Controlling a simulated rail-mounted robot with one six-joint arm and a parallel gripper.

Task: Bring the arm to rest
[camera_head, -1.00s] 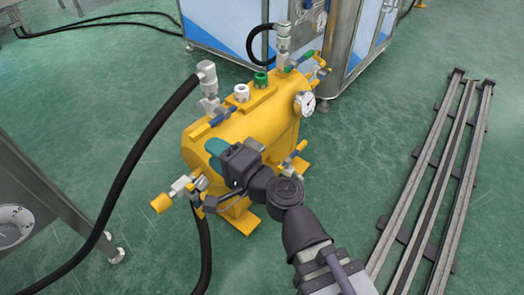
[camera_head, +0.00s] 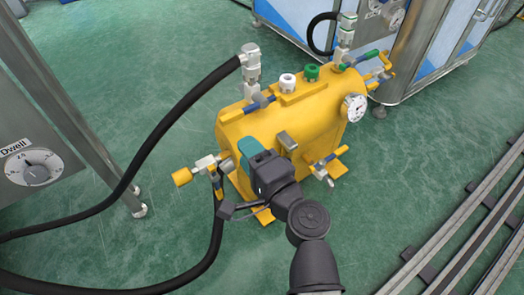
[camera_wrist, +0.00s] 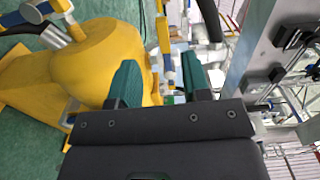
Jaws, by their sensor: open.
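My gripper (camera_wrist: 160,82) shows in the wrist view with its two teal fingers apart and nothing between them. In the head view my gripper (camera_head: 250,150) is seen from behind, over the near left part of a yellow tank (camera_head: 300,115). Its fingertips are mostly hidden there by the gripper body. In the wrist view the yellow tank (camera_wrist: 98,62) fills the area left of and behind the fingers. I cannot tell whether the gripper touches the tank. My arm reaches in from the bottom of the head view, bent at the wrist.
Black hoses (camera_head: 150,135) run from the tank's fittings to the left. A pressure gauge (camera_head: 355,107) sits on its right end. A steel cabinet with a Dwell dial (camera_head: 36,168) stands at left, a blue-white machine (camera_head: 440,50) behind. Floor rails (camera_head: 465,235) lie at right.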

